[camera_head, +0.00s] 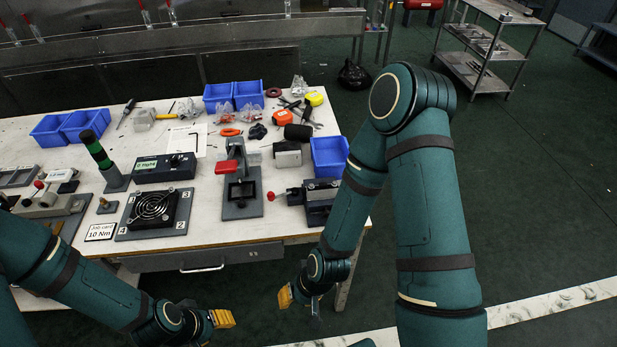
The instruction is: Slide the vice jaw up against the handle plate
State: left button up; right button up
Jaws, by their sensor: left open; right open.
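A dark vice (318,207) stands near the table's front right corner, with a red knob on a short screw at its left side. Its jaws are small here, and I cannot tell the gap between the movable jaw and the handle plate. I cannot pick out the handle plate with certainty. My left gripper (222,318) is open and empty, below the table's front edge at the lower middle. My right gripper (298,299) is open and empty, in front of the table and below the vice in the picture. Neither touches anything on the table.
A toggle clamp with a red grip (226,167) stands left of the vice. A fan on a plate (153,209) is further left. A blue bin (330,157) sits behind the vice. A drawer (203,261) is under the table (250,229). Open floor lies right.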

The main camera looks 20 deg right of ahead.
aim_at(321, 204)
jog(key=i+j+z, duration=0.15)
jog(key=z, duration=0.9)
